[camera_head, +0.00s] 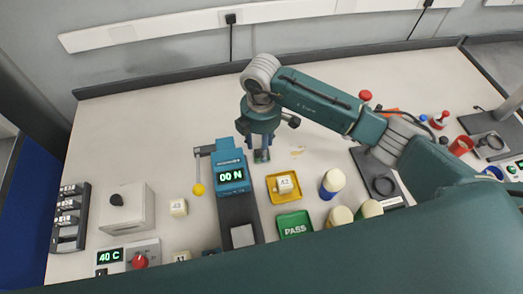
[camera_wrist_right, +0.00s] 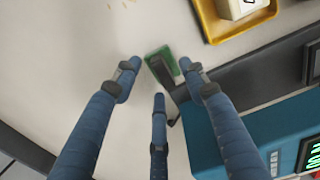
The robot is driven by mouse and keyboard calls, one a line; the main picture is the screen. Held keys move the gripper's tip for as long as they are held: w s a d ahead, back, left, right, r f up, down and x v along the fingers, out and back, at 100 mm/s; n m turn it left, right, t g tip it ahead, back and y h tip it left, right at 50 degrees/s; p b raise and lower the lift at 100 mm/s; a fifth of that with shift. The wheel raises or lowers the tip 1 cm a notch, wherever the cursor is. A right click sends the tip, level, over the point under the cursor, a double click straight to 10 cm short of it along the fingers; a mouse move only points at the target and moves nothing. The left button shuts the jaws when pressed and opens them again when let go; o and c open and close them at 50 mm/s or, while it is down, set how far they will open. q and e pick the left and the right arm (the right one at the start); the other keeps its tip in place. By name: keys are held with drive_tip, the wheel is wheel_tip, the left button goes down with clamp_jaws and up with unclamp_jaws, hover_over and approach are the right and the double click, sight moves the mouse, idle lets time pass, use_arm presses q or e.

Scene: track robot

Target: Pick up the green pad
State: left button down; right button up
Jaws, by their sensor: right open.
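A small green pad (camera_wrist_right: 166,58) lies on the light tabletop in the right wrist view, with a dark grey bar across part of it. In the head view the pad (camera_head: 262,156) shows small and partly hidden below my right gripper (camera_head: 261,142), behind the blue force gauge reading 00 N. In the wrist view my right gripper (camera_wrist_right: 158,80) has its blue fingers spread, with nothing between them. The pad lies just beyond the fingertips; I cannot tell the exact height gap. My left gripper is not in view.
The blue gauge (camera_head: 231,175) stands close by the right gripper. A yellow tray (camera_head: 271,196) with a white block and a green PASS tray (camera_head: 294,232) are in front. A white box (camera_head: 130,215) stands at left. The table's back left is clear.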

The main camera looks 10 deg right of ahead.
drive_tip(key=shift+f, duration=0.65)
clamp_jaws()
drive_tip(key=shift+r, duration=0.1)
wheel_tip(320, 180, up, 20)
drive_tip(key=b, duration=0.3)
